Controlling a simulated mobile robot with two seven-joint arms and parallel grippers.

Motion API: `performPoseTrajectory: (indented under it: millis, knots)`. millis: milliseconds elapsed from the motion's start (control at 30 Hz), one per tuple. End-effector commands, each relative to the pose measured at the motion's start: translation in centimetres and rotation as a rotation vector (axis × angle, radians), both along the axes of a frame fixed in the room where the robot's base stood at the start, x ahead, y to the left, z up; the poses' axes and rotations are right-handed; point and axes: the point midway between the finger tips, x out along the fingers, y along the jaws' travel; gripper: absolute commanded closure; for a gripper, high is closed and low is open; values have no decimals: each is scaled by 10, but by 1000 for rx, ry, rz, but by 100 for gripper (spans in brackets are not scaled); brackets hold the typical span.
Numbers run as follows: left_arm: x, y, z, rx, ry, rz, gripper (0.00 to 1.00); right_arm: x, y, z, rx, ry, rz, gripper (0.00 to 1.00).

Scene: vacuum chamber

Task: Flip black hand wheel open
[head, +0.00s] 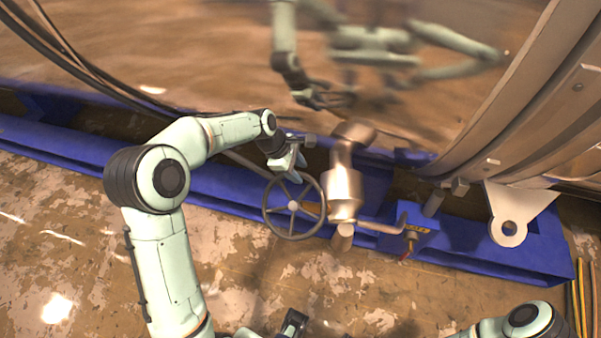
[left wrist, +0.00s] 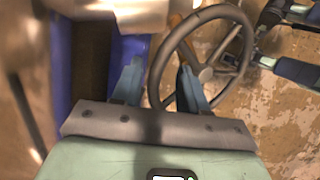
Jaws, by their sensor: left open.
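The black hand wheel (head: 293,205) is a spoked ring on the left side of a metal valve body (head: 343,185). In the left wrist view the wheel (left wrist: 206,73) fills the upper middle. My left gripper (head: 289,168) is open at the wheel's top rim. In the left wrist view its two blue-grey fingers (left wrist: 160,85) stand apart, and the rim's near side shows between them. The right finger overlaps the wheel's opening. I cannot tell whether either finger touches the rim. A dark part at the head view's bottom edge may be my right gripper (head: 292,323); its jaws are unclear.
A blue frame beam (head: 90,150) runs behind and below the valve. The large shiny chamber wall (head: 180,50) rises behind it and mirrors my arms. A bent pipe (head: 380,228) and a white lug (head: 508,228) are to the right. The worn floor (head: 60,240) in front is clear.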

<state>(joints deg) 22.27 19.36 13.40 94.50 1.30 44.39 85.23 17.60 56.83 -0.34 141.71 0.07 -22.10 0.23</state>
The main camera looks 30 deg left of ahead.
Motion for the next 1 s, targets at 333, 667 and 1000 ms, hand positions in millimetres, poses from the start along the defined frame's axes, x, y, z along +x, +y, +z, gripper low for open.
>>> performPoseTrajectory:
  millis: [333,667,1000]
  knots:
    - [5,-8,-21,0,0,-1,57,0,0,-2,0,0,0,100]
    - [5,-8,-20,0,-1,-1,100,0,0,-2,0,0,0,100]
    - [10,-11,-18,-16,-4,15,100,0,0,1,0,-1,0,100]
